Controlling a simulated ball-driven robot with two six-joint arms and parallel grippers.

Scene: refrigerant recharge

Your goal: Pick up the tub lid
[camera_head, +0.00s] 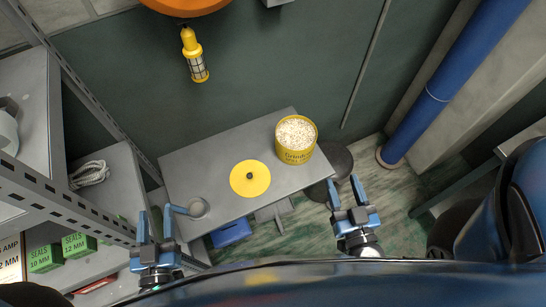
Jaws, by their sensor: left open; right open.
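The tub lid (262,186) is a flat yellow disc with a small dark knob at its middle. It lies on the grey table (213,165), left of the tub. The yellow tub (296,153) stands open on the table's right part, filled with pale granules. My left gripper (156,226) is open and empty, left of the table's front corner and apart from the lid. My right gripper (349,191) is open and empty, right of the table and below the tub in the picture.
Metal shelving (75,205) with green seal boxes (45,257) stands on the left. A blue pipe (440,90) runs down at the right. A yellow lamp (194,58) hangs at the back.

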